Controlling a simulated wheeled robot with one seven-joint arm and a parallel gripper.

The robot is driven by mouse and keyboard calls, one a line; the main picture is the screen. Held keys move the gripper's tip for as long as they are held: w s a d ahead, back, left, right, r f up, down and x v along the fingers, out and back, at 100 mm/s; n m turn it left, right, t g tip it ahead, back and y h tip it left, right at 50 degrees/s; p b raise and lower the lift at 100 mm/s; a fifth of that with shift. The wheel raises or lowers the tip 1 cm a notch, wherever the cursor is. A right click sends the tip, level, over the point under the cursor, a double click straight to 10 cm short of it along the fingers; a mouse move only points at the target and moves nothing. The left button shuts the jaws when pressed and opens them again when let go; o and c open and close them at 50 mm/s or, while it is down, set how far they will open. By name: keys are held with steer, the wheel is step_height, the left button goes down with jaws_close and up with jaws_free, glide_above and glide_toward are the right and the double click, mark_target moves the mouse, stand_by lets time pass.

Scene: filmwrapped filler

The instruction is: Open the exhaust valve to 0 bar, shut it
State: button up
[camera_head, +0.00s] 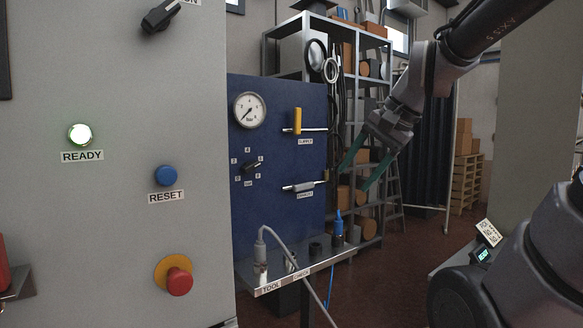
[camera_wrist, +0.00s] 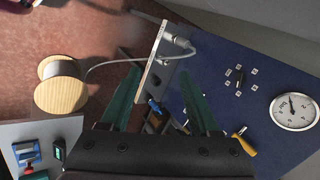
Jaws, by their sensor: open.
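The blue valve panel (camera_head: 282,150) carries a round pressure gauge (camera_head: 250,110), whose needle points lower left, near the low end. The exhaust valve (camera_head: 303,187) is low on the panel's right side, its greyish handle seeming to lie along its pipe. The yellow supply handle (camera_head: 298,120) stands upright across its pipe. My gripper (camera_head: 353,178) is open and empty, right of the exhaust valve and apart from it. In the wrist view, my gripper's green fingers (camera_wrist: 160,72) are spread; the gauge (camera_wrist: 294,110) and supply handle (camera_wrist: 243,143) show right, but the exhaust valve is not clearly visible.
A shelf (camera_head: 300,268) with sockets and a grey cable (camera_head: 292,258) juts out below the panel. A grey cabinet (camera_head: 110,230) with buttons stands left. Storage racks (camera_head: 350,60) stand behind.

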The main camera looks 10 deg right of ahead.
steer(key=w+a+m+g+y, duration=0.1)
steer(key=w+a+m+y, duration=0.3)
steer(key=w+a+m, duration=0.35)
steer(key=m+t+y, duration=0.4)
steer(key=m+t, duration=0.2)
steer(key=m, duration=1.5)
glide_toward(309, 187)
steer(key=s+a+r, duration=0.7)
steer(key=s+a, duration=0.3)
steer(key=s, duration=0.1)
steer(key=w+d+f+m+t+h, duration=0.3)
steer(key=w+d+f+m+t, duration=0.2)
steer(key=w+d+f+m, duration=0.4)
steer(key=shift+m, duration=0.85)
steer(key=x, duration=0.7)
steer(key=a+x, duration=0.1)
steer(key=x, duration=0.3)
steer(key=shift+a+r, duration=0.25)
steer(key=shift+r, duration=0.05)
steer(key=shift+c, duration=0.3)
jaws_close()
